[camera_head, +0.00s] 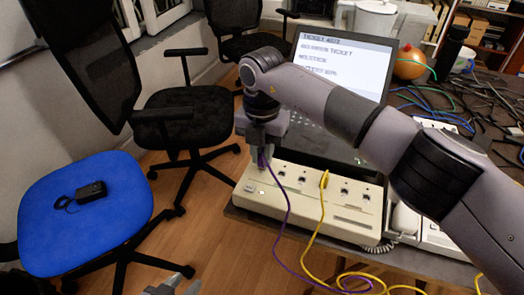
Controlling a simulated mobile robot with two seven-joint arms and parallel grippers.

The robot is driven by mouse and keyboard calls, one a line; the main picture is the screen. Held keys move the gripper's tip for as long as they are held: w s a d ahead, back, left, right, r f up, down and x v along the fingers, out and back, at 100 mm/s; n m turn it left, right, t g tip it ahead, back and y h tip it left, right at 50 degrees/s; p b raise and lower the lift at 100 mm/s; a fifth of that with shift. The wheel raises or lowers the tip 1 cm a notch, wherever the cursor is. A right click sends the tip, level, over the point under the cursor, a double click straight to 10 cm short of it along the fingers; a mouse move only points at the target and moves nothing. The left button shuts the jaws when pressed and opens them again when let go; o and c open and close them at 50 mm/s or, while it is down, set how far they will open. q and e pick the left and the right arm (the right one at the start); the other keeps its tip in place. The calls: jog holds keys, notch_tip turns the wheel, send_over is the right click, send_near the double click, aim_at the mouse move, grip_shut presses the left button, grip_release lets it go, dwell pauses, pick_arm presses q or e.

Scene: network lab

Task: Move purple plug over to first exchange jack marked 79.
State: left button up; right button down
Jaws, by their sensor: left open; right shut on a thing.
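The beige exchange box (310,207) sits at the table's near left edge, with a row of several dark jacks along its top. The jack numbers are too small to read. My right gripper (262,154) points down over the left end of the row, shut on the purple plug, which the fingers mostly hide. The purple cable (287,208) hangs from it across the box front. I cannot tell whether the plug is in a jack or just above one. My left gripper (182,282) is open and empty at the bottom edge, low over the floor, partly cut off.
A yellow plug (324,180) stands in a middle jack, its yellow cable (318,228) running down over the front. A laptop (343,66) stands behind the box. A telephone (436,228) is to the right. Tangled cables cover the table's right side. Chairs stand left.

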jog(key=shift+f+b, duration=0.3)
jog(key=shift+f, duration=0.25)
dwell(0.7)
jog(key=c, duration=1)
grip_release()
jog(key=shift+c, duration=0.2)
notch_tip(320, 180, up, 7)
jog(key=shift+r, duration=0.15)
